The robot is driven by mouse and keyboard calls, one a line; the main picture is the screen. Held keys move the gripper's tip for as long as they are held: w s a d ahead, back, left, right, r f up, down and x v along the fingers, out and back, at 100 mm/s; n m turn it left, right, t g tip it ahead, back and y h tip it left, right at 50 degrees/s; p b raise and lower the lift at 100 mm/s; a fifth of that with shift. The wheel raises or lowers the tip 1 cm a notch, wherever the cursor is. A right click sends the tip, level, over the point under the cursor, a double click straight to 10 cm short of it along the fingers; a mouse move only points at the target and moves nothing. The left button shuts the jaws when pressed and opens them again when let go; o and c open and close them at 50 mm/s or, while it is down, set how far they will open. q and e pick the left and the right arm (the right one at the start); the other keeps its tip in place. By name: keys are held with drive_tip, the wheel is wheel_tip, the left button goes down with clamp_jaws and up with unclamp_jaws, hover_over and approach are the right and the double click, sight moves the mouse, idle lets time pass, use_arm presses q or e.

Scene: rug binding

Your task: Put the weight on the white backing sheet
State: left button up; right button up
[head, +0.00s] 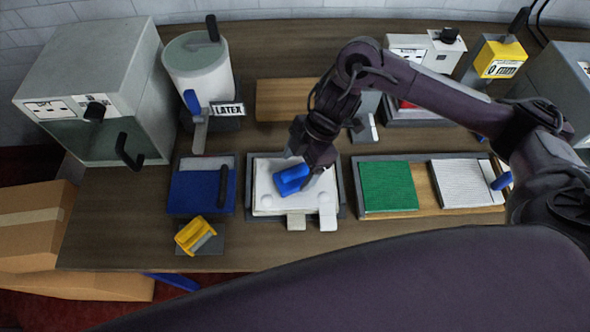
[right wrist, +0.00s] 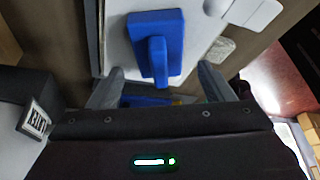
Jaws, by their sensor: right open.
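The blue weight (head: 291,179), a block with a raised handle, rests on the white backing sheet (head: 268,201) in the middle of the table. In the right wrist view, the weight (right wrist: 157,45) lies flat on the white sheet (right wrist: 118,45), its handle pointing toward my gripper. My right gripper (head: 312,172) is just right of the weight in the head view, partly hiding the sheet. In the right wrist view my right gripper (right wrist: 160,72) is open, one finger on each side of the handle's near end, with gaps between. My left gripper is in neither view.
Left of the sheet are a blue pad (head: 190,190) and a yellow tool (head: 194,235). Right is a tray with a green square (head: 388,186) and a ribbed white square (head: 460,183). A white canister (head: 197,66) and grey box machine (head: 90,75) stand behind left.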

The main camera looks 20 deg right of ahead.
drive_tip(key=v, duration=0.9)
drive_tip(key=shift+d+r, duration=0.15)
drive_tip(key=shift+r, duration=0.1)
drive_tip(key=shift+s, duration=0.1)
